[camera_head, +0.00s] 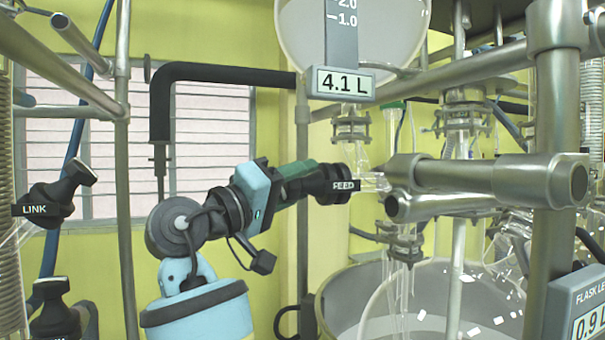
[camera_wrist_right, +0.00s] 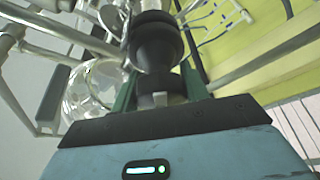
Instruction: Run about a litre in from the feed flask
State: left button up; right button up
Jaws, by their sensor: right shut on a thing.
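The feed flask (camera_head: 350,45) is the big clear glass vessel at the top of the head view, with a scale and a display (camera_head: 345,83) reading 4.1 L. Below it is the black valve knob labelled FEED (camera_head: 335,184), on a glass side stem. My right gripper (camera_head: 312,180) comes from the left and is shut on this feed knob. The right wrist view shows the black knob (camera_wrist_right: 156,50) between the green fingers. The knob's opening angle cannot be read. A large glass vessel (camera_head: 445,300) stands below. My left gripper is not in view.
Steel pipes and clamps (camera_head: 485,180) lie close right of the feed knob. A display (camera_head: 588,312) at the lower right reads 0.9 L, its label cut off. Black LINK knobs (camera_head: 55,197) stand at the left. A black bent pipe (camera_head: 215,73) crosses before the window.

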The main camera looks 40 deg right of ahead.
dwell(0.5)
jog(key=o, duration=1)
